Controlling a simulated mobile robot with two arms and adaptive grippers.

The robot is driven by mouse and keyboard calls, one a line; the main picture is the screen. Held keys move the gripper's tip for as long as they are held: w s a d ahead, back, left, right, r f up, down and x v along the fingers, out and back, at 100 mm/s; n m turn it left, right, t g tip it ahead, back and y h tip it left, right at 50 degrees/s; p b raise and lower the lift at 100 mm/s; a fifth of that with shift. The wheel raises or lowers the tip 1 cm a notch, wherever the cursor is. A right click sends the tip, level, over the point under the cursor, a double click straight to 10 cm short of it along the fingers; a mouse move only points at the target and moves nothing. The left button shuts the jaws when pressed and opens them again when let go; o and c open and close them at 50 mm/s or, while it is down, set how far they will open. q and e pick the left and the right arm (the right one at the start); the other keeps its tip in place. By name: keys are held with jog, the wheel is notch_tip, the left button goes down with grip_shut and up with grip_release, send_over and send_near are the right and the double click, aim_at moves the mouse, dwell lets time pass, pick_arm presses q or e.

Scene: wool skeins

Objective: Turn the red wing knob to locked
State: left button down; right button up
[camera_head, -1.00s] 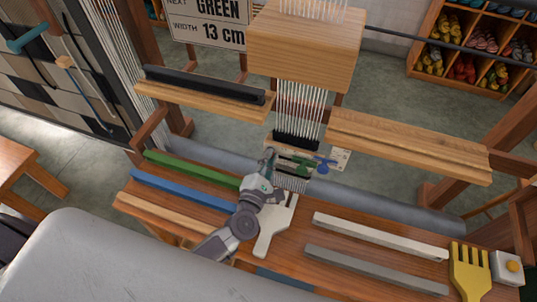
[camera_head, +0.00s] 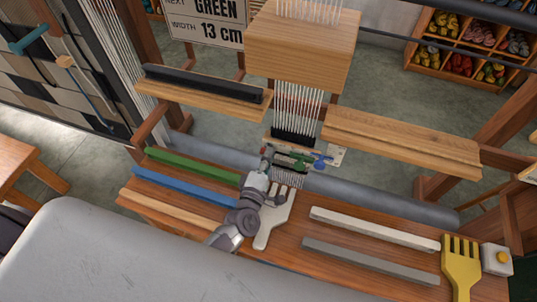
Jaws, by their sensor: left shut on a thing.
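A pale plate (camera_head: 337,155) at the loom's middle, below the hanging warp threads, carries a green wing knob (camera_head: 300,156) and a blue wing knob (camera_head: 321,163). My right gripper is not in view.
A pale comb (camera_head: 265,235) lies under my left arm on the wooden bench. Green (camera_head: 190,167) and blue (camera_head: 183,188) bars lie left, white (camera_head: 375,229) and grey (camera_head: 370,261) bars right. A yellow fork (camera_head: 461,265) lies far right. A wooden block (camera_head: 302,45) hangs above.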

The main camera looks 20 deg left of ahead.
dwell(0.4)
pick_arm(q)
jog(key=c, duration=1.2)
grip_release()
jog(key=shift+c, duration=0.2)
jog(key=s, duration=1.2)
jog(key=shift+a, duration=0.15)
